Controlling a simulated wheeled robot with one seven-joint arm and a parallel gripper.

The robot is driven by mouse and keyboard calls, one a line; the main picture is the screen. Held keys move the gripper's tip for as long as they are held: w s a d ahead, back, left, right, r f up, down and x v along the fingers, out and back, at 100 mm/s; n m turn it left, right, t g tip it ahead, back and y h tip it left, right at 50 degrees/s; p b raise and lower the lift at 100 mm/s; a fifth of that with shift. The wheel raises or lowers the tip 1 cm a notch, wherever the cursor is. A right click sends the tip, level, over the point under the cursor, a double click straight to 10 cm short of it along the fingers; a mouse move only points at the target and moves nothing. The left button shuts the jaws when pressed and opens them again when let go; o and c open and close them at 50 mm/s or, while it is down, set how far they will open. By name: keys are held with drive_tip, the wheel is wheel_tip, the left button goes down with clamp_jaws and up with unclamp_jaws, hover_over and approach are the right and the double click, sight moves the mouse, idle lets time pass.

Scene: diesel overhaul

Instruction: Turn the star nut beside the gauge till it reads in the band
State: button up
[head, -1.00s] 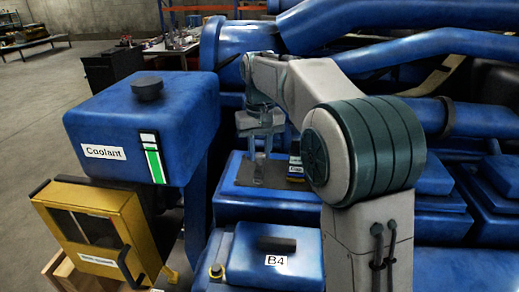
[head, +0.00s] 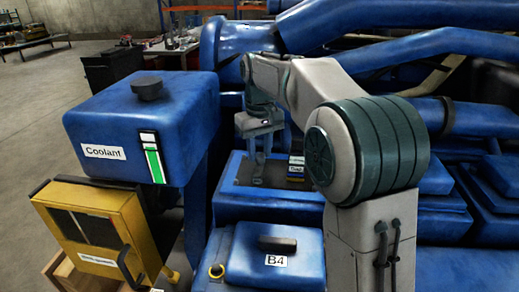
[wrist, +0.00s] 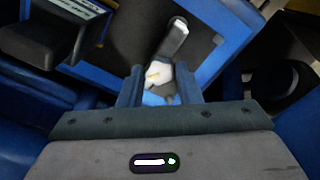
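My gripper (head: 258,172) points down over the dark top of a blue block in the head view. In the wrist view its two fingers (wrist: 160,82) stand apart, on either side of a small pale piece with a yellow mark and grey lobes (wrist: 161,80). This may be the star nut, but I cannot tell for sure, nor whether the fingers touch it. A small dark blue box with a pale label (head: 296,166) stands to the right of the gripper, perhaps the gauge. It also seems to show at the top left of the wrist view (wrist: 78,12). No reading is legible.
The blue coolant tank (head: 190,130) stands to the left, above a yellow box with a dark handle (head: 95,225). A blue cover marked B4 (head: 250,268) lies in front. Large blue pipes (head: 420,48) run behind my arm. In the wrist view a grey bar (wrist: 174,38) lies beyond the fingers.

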sight(259, 155)
drive_tip(key=shift+o, duration=1.2)
wheel_tip(259, 155, up, 14)
drive_tip(key=shift+f, duration=0.1)
